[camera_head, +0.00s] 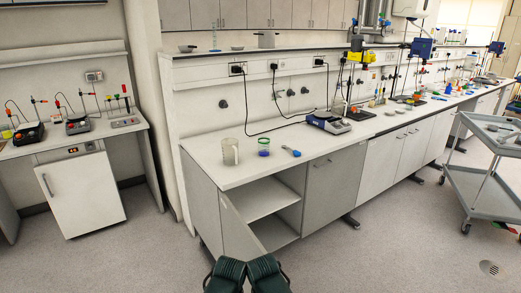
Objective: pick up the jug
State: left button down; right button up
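A pale, see-through jug-like vessel (230,151) stands upright near the left front of the white bench top. It is small in the picture, so I cannot make out a handle or spout. A small jar with blue and purple parts (264,148) stands just right of it, apart from it. Two dark green parts of my own arms show at the bottom edge, well below and in front of the bench. No gripper fingers can be made out, and nothing of mine touches the vessel.
A blue tool (291,152) lies right of the jar. A grey-blue device (328,122) stands farther back. Below the bench top is an open cabinet shelf (260,202). A grey trolley (485,180) stands at the right. The floor before the bench is clear.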

aim_at(230, 145)
jog(key=i+j+z, duration=0.1)
jog(key=z, duration=0.35)
jog(key=j+z, duration=0.9)
jog(key=j, duration=1.35)
